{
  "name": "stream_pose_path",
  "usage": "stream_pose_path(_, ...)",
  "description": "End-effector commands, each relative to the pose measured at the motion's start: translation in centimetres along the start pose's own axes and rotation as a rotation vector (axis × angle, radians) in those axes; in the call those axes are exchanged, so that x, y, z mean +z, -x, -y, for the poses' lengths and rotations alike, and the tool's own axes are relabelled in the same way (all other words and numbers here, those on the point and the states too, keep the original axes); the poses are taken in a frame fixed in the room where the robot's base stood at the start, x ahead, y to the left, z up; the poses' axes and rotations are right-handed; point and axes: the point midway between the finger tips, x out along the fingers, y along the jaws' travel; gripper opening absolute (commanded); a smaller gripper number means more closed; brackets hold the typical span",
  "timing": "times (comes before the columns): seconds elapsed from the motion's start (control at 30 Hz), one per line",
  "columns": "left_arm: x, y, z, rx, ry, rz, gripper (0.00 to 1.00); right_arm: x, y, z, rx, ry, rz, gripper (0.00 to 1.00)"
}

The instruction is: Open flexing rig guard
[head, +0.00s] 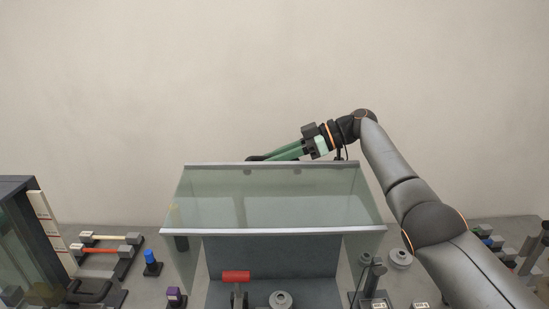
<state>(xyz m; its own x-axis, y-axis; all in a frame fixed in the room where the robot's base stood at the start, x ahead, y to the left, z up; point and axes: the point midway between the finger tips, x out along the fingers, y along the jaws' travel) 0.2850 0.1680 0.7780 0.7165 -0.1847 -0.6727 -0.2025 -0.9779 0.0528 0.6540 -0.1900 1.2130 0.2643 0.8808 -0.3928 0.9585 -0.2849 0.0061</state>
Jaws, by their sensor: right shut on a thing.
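The flexing rig guard is a clear, greenish panel (275,200) with pale metal edges, over a rig with a grey inner wall (270,255). The panel spans from a far edge to a wider near edge. Below the near edge, the rig's front looks open, with a red cylinder (236,276) and a round grey part (280,299) inside. My right gripper (258,158), with long green fingers, reaches in from the right at the panel's far edge. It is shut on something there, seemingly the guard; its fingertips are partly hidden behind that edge. My left gripper is not in view.
At left are a dark glass-sided cabinet (22,240), cable samples on a rack (105,250), a blue-topped item (151,262) and a purple block (175,297). Round grey weights (400,258) stand at right beneath my arm. The wall behind is bare.

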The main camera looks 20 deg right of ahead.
Motion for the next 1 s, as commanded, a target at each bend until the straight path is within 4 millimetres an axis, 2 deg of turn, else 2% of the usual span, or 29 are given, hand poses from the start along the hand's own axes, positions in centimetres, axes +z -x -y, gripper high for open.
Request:
stream_pose_path(0.03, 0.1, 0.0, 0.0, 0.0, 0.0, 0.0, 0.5, 0.9, -0.3, 0.1, -0.005, -0.01, 0.016, 0.0)
stream_pose_path(0.07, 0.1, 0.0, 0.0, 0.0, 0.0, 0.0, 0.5, 0.9, -0.3, 0.1, -0.005, -0.01, 0.016, 0.0)
stream_pose_path(0.1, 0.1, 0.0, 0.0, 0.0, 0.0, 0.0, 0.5, 0.9, -0.3, 0.1, -0.005, -0.01, 0.017, 0.24)
stream_pose_path(0.33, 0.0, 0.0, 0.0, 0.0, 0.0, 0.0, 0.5, 0.6, -0.2, 0.0, -0.003, -0.007, 0.011, 0.5)
stream_pose_path(0.6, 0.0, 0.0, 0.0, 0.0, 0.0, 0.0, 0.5, 0.3, 0.0, 0.0, 0.0, -0.004, 0.006, 0.52)
stream_pose_path(0.73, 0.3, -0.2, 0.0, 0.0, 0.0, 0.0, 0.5, 0.4, 0.9, -0.1, 0.002, -0.003, 0.005, 0.52)
stream_pose_path(0.87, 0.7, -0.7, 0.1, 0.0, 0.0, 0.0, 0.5, 0.4, 3.2, -0.1, 0.003, -0.003, 0.003, 0.52)
stream_pose_path(1.0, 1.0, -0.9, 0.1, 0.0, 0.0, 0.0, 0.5, 0.3, 6.6, -0.1, 0.004, -0.004, 0.004, 0.52)
